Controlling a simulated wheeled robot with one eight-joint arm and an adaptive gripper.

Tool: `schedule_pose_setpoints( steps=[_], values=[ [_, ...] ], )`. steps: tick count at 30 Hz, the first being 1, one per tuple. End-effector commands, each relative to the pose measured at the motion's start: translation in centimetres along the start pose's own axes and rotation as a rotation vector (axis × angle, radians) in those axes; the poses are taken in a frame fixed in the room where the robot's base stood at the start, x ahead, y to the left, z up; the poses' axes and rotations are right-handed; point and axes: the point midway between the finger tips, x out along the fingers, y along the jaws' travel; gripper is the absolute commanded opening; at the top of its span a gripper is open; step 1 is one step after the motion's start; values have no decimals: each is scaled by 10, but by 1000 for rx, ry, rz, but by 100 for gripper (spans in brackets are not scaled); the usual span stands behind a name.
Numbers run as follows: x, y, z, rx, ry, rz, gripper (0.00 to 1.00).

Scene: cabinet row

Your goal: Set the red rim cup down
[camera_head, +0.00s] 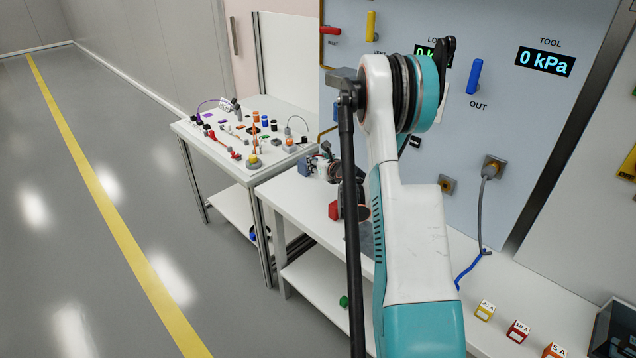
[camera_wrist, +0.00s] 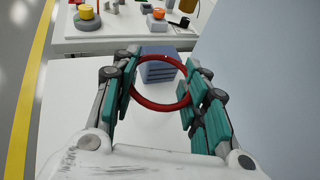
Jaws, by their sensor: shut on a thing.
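The red rim cup shows in the wrist view as a red ring (camera_wrist: 138,98) between the fingers. Its body looks clear, or cannot be made out; the white table top and a blue-grey block show through the ring. My gripper (camera_wrist: 163,78) is shut on the cup, with teal finger pads at its left and right sides. The white table (camera_wrist: 75,125) lies below. I cannot tell whether the cup touches it. In the head view my arm hides much of the gripper area, and the cup cannot be made out there.
The ribbed blue-grey block (camera_wrist: 158,70) stands just beyond the cup. A second table (camera_head: 205,140) with many small parts lies past this one. The grey panel (camera_head: 500,120) with gauges and handles rises at right. Labelled cubes (camera_head: 518,331) sit at the near end.

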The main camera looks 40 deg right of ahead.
Motion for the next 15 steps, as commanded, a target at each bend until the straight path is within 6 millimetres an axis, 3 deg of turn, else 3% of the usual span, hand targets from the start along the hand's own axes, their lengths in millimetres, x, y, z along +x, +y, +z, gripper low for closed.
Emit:
schedule_pose_setpoints(
  steps=[3,15],
  values=[
    [8,0,-22,0,0,0,17],
    [22,0,-61,0,0,0,17]
  ],
)
